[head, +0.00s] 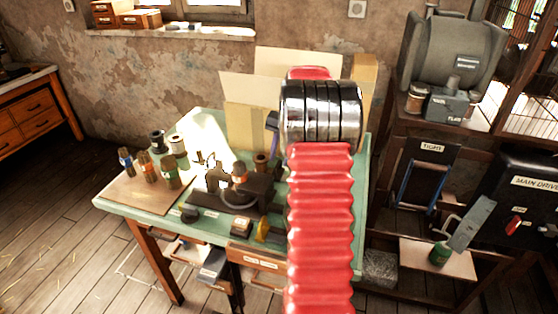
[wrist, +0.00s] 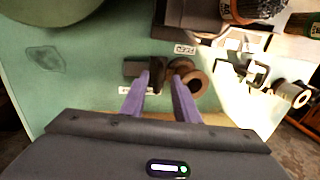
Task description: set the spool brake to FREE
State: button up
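In the wrist view, a brown spool (wrist: 190,82) sits on the green tabletop by a dark block (wrist: 133,68), likely part of the spool brake. A small dark piece lies between them; its shape and setting are unclear. A white label (wrist: 185,48) with upside-down lettering, possibly FREE, is above the spool. A second label (wrist: 128,91) is partly hidden by a finger. My gripper (wrist: 161,77) is open, its two purple fingers apart over the block and spool, with nothing clearly held. A brown spool (head: 260,162) shows on the bench in the head view.
My red arm blocks the bench's right side in the head view. Shelving with a grey tank (head: 450,50) stands right.

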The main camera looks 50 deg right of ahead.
jog(key=shift+w+f, duration=0.15)
jog(key=shift+f, duration=0.85)
jog(key=shift+c, duration=0.7)
jog(key=shift+a, duration=0.1)
grip_shut()
